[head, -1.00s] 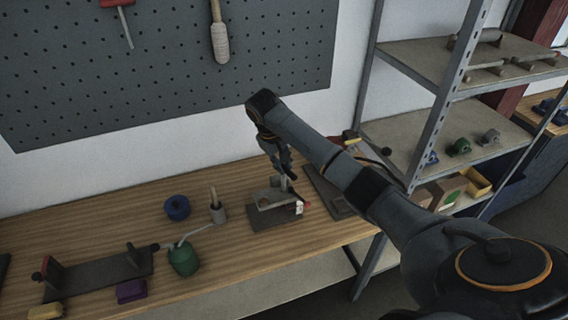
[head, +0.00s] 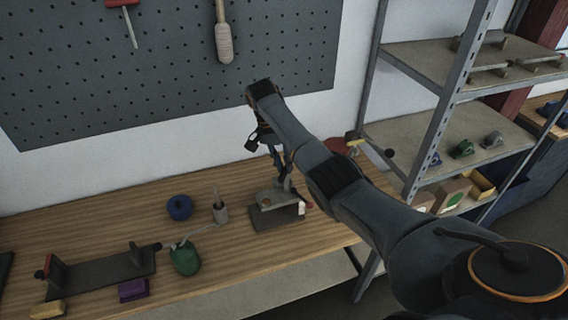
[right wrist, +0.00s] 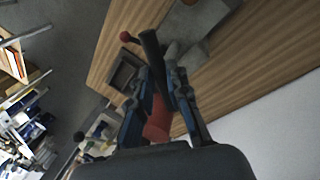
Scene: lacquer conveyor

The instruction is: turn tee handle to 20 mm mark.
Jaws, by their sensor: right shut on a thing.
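A small fixture with a dark base plate (head: 277,218) and a grey body stands on the wooden bench. A small red knob (head: 308,205) and a white tag (head: 301,208) show at its right side. My right gripper (head: 285,172) is right above the fixture, pointing down. In the right wrist view its blue fingers (right wrist: 165,72) are shut on a dark bar, which I take for the tee handle (right wrist: 151,46). The red knob (right wrist: 125,37) shows beside it. The 20 mm mark is too small to make out. My left gripper is out of view.
A blue roll (head: 179,207), a grey cup with a stick (head: 220,213) and a green can (head: 185,259) stand to the left. A metal shelf (head: 445,160) is on the right.

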